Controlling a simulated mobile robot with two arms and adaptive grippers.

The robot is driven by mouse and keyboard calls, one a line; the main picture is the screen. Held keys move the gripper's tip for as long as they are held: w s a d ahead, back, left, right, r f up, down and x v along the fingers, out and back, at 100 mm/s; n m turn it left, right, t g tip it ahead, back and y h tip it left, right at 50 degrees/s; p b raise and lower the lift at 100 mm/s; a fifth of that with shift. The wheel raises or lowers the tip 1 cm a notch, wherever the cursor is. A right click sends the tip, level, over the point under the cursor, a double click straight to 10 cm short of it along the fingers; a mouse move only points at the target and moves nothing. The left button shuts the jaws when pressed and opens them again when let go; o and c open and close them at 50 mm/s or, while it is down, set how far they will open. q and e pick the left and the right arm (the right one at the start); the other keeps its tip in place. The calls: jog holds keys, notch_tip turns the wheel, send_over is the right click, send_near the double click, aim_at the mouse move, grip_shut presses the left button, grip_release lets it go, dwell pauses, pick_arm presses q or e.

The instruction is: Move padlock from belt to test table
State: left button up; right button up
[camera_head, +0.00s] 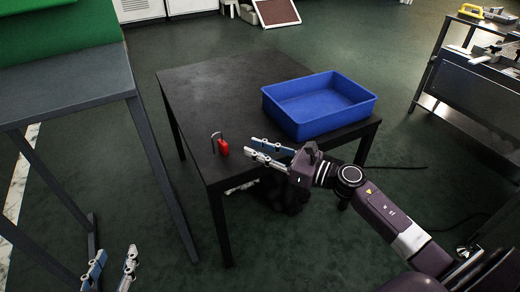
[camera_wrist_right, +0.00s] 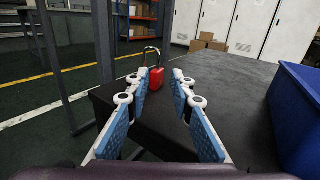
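The red padlock (camera_head: 223,147) with its grey shackle stands upright near the left front edge of the black table (camera_head: 210,90). My right gripper (camera_head: 257,148) is open and empty, low over the table just right of the padlock, apart from it. In the right wrist view the padlock (camera_wrist_right: 157,80) shows straight ahead, seen between the blue-padded fingertips of my right gripper (camera_wrist_right: 161,76). My left gripper (camera_head: 112,268) is open and empty at the lower left, away from the black table.
A blue bin (camera_head: 318,122) stands on the black table's right side, beside my right arm. A grey stand (camera_head: 65,88) with a green top part (camera_head: 60,30) is at the left. A metal bench (camera_head: 470,90) is at the right. The black table's back left area is clear.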

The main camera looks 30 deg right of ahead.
jog(key=shift+s+d, duration=0.2)
jog(key=shift+s, duration=0.1)
jog(key=s+a+f+n+h, duration=0.1)
jog(key=s+a+n+h, duration=0.1)
jog(key=n, duration=0.8)
jog(key=s+a+f+n+h, duration=0.1)
jog(key=s+a+n+h, duration=0.2)
jog(key=n, duration=0.7)
jog(key=s+a+f+n+g+h, duration=0.1)
jog(key=s+a+n+h, duration=0.1)
jog(key=s+a+n, duration=0.4)
jog(key=s+n, duration=0.3)
jog(key=n, duration=0.1)
jog(key=shift+s+a+f+n+h, duration=0.25)
jog(key=shift+f+n+h, duration=0.15)
